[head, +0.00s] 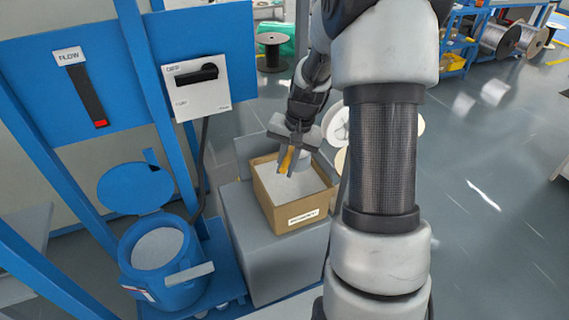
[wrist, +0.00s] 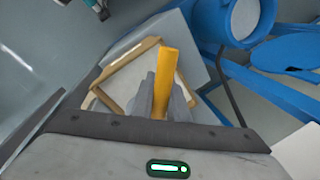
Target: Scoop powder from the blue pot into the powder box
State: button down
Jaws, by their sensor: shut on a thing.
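The blue pot (head: 178,283) stands at the lower left in the head view, its round lid (head: 136,187) swung open and pale powder (head: 157,248) inside. It also shows at the top right of the wrist view (wrist: 228,22). The powder box (head: 286,217) is an open cardboard box with a pale fill; its rim (wrist: 110,72) shows in the wrist view. My gripper (head: 286,170) points down over the box, shut on an orange scoop (wrist: 168,72). In the wrist view the gripper (wrist: 162,104) has a finger on each side of it.
The box sits on a grey block (head: 250,256) right of the pot. A blue frame carries a panel with a black-handled switch (head: 196,76) and a red-marked slot (head: 100,122). A black cable (head: 202,165) hangs between panel and pot. Spools stand behind; the floor at right is open.

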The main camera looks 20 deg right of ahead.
jog(key=w+a+f+g+h, duration=0.2)
jog(key=a+f+g+h, duration=0.1)
jog(key=g+h, duration=0.5)
jog(key=f+h, duration=0.1)
jog(key=h, duration=0.2)
jog(key=shift+w+a+f+g+b, duration=0.25)
jog(key=shift+w+g+b, duration=0.05)
jog(key=shift+w+g, duration=0.1)
jog(key=shift+r, duration=0.1)
jog(key=shift+r, duration=0.15)
dwell(0.7)
